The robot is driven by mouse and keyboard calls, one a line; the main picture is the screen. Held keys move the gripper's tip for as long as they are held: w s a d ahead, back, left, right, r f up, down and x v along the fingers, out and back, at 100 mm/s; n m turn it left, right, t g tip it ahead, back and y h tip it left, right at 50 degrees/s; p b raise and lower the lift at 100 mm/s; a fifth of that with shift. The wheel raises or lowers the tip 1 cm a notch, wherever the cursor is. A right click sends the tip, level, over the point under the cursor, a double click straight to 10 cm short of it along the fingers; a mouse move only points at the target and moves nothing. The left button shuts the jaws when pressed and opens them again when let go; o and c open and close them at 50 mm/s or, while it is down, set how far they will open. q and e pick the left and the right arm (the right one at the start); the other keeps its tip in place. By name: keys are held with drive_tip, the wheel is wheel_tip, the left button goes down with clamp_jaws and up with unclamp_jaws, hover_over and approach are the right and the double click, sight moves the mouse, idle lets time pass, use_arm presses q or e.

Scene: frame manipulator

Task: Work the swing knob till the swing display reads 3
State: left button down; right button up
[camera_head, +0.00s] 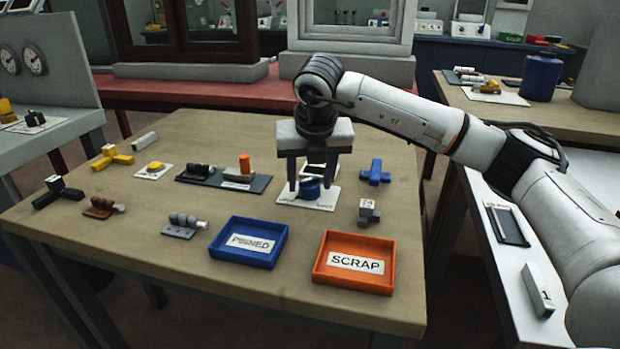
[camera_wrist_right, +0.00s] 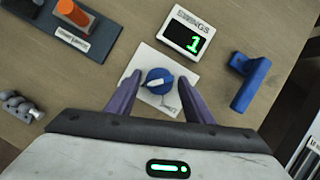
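The swing knob (camera_wrist_right: 157,81) is a blue round knob with a white pointer bar on a white plate (camera_wrist_right: 146,58). In the right wrist view the pointer lies roughly level. The swing display (camera_wrist_right: 187,36) is just beyond it and shows a green 1. In the head view the knob (camera_head: 310,188) sits under my right gripper (camera_head: 308,190), which points down over the plate. The purple fingers of my right gripper (camera_wrist_right: 158,100) are apart, with the knob between or just beyond their tips; contact cannot be told. My left gripper is not in view.
A blue PINNED tray (camera_head: 226,258) and an orange SCRAP tray (camera_head: 329,283) stand at the front. A blue part (camera_head: 375,173) lies right of the knob. A dark base with an orange peg (camera_head: 244,164) lies left. Several small parts are spread over the table's left side.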

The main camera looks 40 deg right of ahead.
drive_tip(key=c, duration=0.8)
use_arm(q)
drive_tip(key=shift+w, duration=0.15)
